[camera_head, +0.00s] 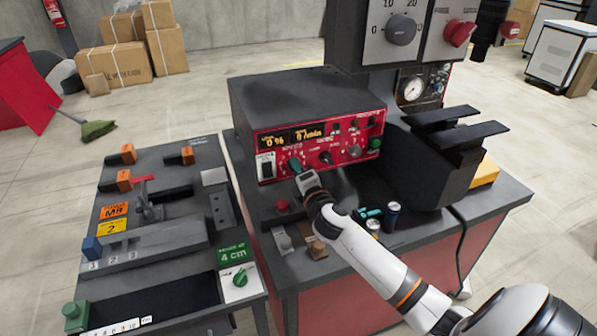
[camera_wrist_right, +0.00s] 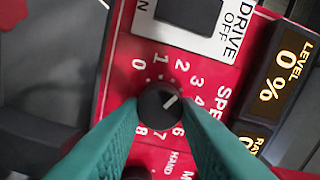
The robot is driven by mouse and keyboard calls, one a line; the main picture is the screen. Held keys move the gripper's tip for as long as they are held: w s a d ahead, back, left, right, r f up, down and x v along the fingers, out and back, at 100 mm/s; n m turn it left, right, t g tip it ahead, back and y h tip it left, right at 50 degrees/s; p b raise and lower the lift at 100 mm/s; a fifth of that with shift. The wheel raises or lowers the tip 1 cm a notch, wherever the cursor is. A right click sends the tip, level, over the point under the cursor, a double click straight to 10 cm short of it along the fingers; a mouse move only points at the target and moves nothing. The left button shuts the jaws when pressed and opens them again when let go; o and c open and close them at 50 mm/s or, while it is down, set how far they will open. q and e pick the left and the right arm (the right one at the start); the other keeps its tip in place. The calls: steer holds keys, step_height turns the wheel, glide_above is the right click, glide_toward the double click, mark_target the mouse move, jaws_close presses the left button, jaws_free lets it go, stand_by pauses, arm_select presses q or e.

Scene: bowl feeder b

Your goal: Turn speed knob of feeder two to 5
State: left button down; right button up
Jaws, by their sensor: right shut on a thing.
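The speed knob (camera_wrist_right: 160,104) is a round black knob with a white pointer line, on a red panel (camera_wrist_right: 118,85) with a 0 to 8 scale. The pointer points up and right, at about 3. My right gripper (camera_wrist_right: 161,112) has its teal fingers on both sides of the knob and is shut on it. In the head view, my right gripper (camera_head: 297,166) reaches the left part of the red front of the dark control box (camera_head: 290,95) and covers the knob. The left gripper is not in view.
Right of my fingers are another black knob (camera_head: 326,157) and a green one (camera_head: 375,144). The drive switch (camera_head: 267,167) sits at the panel's left. A red button (camera_head: 282,205) and a dark can (camera_head: 393,215) stand on the bench in front. A larger machine (camera_head: 440,165) stands to the right.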

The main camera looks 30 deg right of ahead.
steer(key=shift+f+m+p, duration=0.15)
steer(key=shift+m+p, duration=0.5)
steer(key=shift+m, duration=3.1)
steer(key=shift+f+m+p, duration=0.1)
steer(key=shift+m+p, duration=0.5)
steer(key=shift+m, duration=3.15)
steer(key=o, duration=1)
steer(key=b+v, duration=0.2)
steer(key=v, duration=1)
